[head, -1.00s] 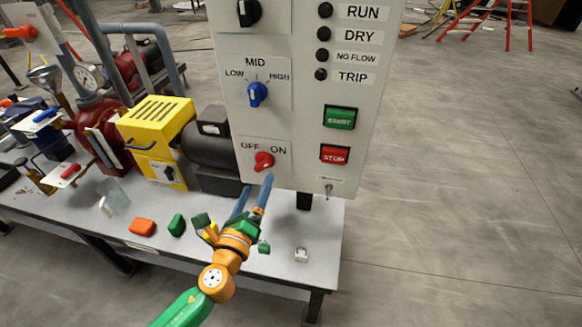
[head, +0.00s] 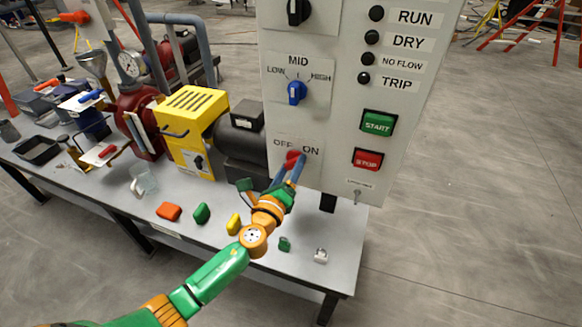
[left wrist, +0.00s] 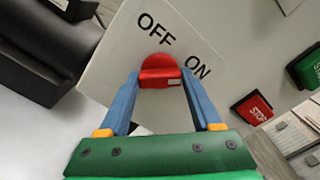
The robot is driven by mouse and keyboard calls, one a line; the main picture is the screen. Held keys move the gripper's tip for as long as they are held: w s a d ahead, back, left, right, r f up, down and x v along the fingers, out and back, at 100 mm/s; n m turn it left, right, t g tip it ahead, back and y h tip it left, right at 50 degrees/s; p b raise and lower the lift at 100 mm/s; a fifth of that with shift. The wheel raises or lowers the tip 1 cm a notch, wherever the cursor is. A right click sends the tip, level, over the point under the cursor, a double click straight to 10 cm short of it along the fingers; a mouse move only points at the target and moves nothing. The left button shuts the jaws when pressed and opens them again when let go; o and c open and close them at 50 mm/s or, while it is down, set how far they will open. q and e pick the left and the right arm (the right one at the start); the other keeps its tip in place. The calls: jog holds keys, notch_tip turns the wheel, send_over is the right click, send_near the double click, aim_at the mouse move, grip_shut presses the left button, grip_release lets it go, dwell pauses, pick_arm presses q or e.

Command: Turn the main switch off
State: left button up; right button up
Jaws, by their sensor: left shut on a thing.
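The main switch is a red rotary knob (head: 293,158) low on the white control panel (head: 340,178), with OFF to its left and ON to its right. In the left wrist view the knob (left wrist: 160,72) sits below the two labels. My left gripper (head: 291,166) is at the knob, its blue fingers on either side of the knob's lower part. In the left wrist view the left gripper (left wrist: 159,85) is shut on the knob. The knob's grip hides part of its own pointer, so I cannot tell its exact setting. My right gripper is not in view.
A green START button (head: 378,123) and a red STOP button (head: 367,159) are to the right on the panel. A blue MID knob (head: 297,92) is above. A yellow machine (head: 193,120) stands left. Several small coloured blocks lie on the table (head: 190,228).

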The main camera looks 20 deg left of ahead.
pick_arm(q)
jog(key=n+b, duration=0.1)
jog(key=n, duration=0.3)
jog(key=shift+f, duration=0.1)
jog(key=n+b, duration=0.1)
jog(key=n, duration=0.3)
jog(key=shift+n, duration=0.3)
jog(key=n, duration=0.9)
jog(key=shift+n, duration=0.3)
dwell(0.4)
jog(key=o, duration=1.4)
